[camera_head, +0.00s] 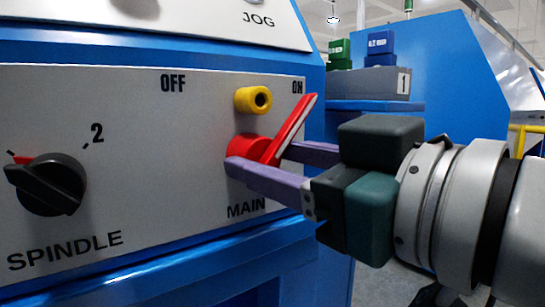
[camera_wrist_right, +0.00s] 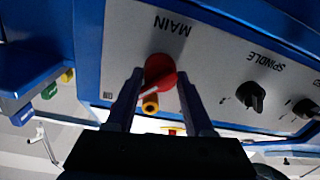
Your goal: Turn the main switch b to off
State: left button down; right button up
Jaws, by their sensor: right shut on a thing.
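The main switch (camera_head: 295,130) is a red rotary knob with a long lever, on the grey panel (camera_head: 130,110) above the label MAIN. Its lever slants up and right to the ON mark; the OFF mark is up and left. My right gripper (camera_head: 260,162) comes in from the right with its two purple fingers on either side of the red knob, shut on it. In the right wrist view the red knob (camera_wrist_right: 160,70) lies between the fingertips (camera_wrist_right: 160,76). My left gripper is not in view.
A yellow cylinder (camera_head: 253,100) with a dark hole sticks out just above the switch, close to the lever. A black SPINDLE knob (camera_head: 48,185) is at the left of the panel. Green (camera_head: 339,52) and blue (camera_head: 380,48) blocks stand on a grey block (camera_head: 368,84) behind.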

grip_shut()
jog(key=shift+r, duration=0.1)
